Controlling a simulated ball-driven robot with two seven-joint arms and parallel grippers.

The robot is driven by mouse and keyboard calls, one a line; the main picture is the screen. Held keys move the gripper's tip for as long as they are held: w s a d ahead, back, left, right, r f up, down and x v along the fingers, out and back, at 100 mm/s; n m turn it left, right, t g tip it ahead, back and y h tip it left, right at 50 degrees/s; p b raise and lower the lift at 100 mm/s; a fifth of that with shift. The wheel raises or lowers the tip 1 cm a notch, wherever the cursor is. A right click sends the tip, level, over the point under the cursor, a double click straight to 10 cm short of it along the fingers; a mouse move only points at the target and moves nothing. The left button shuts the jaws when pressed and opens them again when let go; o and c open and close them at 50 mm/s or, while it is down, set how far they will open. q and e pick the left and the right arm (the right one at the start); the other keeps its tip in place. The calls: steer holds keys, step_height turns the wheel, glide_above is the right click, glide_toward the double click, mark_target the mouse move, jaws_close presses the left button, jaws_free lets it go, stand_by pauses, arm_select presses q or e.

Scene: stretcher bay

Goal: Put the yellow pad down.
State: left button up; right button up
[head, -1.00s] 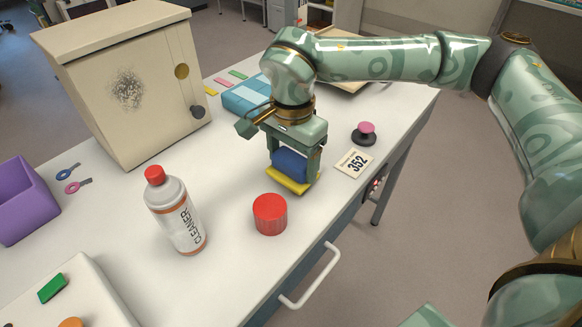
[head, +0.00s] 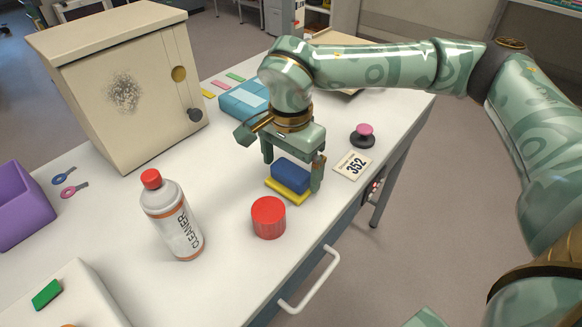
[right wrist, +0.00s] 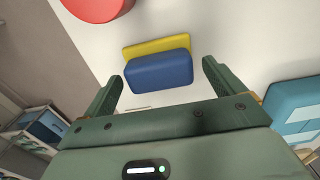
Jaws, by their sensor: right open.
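The yellow pad (head: 289,195) lies flat on the white table, with a blue block (head: 291,175) on top of it. In the right wrist view the yellow pad (right wrist: 156,45) shows as a strip beyond the blue block (right wrist: 158,72). My right gripper (head: 292,174) is open, its fingers on either side of the blue block with gaps between. In the right wrist view the open fingers (right wrist: 160,82) stand apart from the block. My left gripper is not in view.
A red cylinder (head: 268,218) stands close in front of the pad, and a cleaner bottle (head: 174,218) to its left. A card marked 352 (head: 353,165) and a pink-topped black knob (head: 362,134) are at right. A blue box (head: 243,99) lies behind. A beige cabinet (head: 125,90) stands at back left.

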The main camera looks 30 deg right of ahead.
mark_target(291, 169)
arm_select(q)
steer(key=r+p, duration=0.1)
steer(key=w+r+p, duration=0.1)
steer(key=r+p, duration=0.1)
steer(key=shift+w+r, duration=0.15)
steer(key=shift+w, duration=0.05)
arm_select(e)
step_height(291, 169, up, 11)
